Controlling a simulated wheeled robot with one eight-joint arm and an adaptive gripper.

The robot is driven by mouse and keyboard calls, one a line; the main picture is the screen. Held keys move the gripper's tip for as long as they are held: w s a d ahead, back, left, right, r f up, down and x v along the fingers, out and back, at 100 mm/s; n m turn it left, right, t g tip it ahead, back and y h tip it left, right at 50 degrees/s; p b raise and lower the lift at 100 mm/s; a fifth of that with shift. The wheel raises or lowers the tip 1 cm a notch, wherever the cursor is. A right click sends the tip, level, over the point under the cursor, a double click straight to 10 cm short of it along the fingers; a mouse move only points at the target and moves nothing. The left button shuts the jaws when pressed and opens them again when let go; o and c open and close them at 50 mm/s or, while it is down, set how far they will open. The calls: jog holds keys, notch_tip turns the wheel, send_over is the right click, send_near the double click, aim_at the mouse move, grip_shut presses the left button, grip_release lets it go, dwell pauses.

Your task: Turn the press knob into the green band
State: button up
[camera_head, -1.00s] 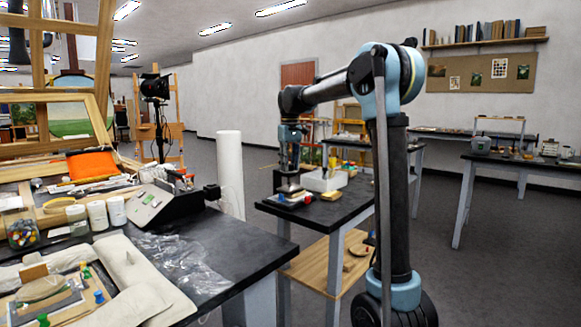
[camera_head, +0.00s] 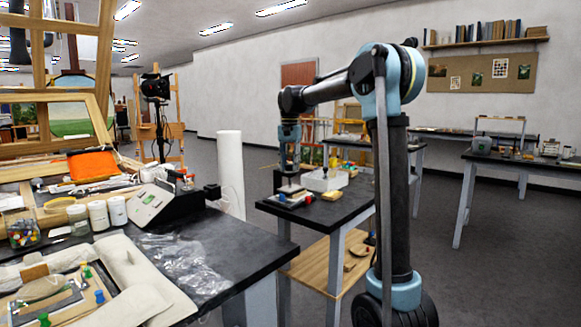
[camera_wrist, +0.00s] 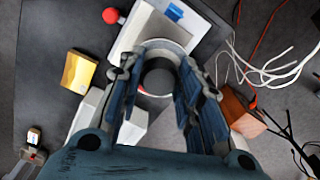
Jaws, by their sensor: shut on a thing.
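The press (camera_wrist: 128,45) is a pale plate with a blue patch, seen at the top of the wrist view. It also shows small under my gripper in the head view (camera_head: 291,198). The dark round knob (camera_wrist: 158,80) sits on it, inside a pale ring with some red at its edge. My gripper (camera_wrist: 157,72) points down over the press, with one finger on each side of the knob, shut on it. The fingers hide parts of the ring. I cannot make out a green band. In the head view my gripper (camera_head: 289,172) is too small for finger detail.
A red ball (camera_wrist: 111,15) stands close beside the press. A yellow block (camera_wrist: 78,71) lies to the left on the dark table (camera_head: 330,212). A white bin (camera_head: 325,180) stands right of my gripper. White cables (camera_wrist: 265,65) lie to the right.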

jog(key=m, duration=0.4)
jog(key=shift+w+m, duration=0.1)
jog(key=shift+m, duration=1.8)
jog(key=o, duration=1.1)
jog(key=shift+c, duration=0.2)
notch_tip(320, 180, up, 12)
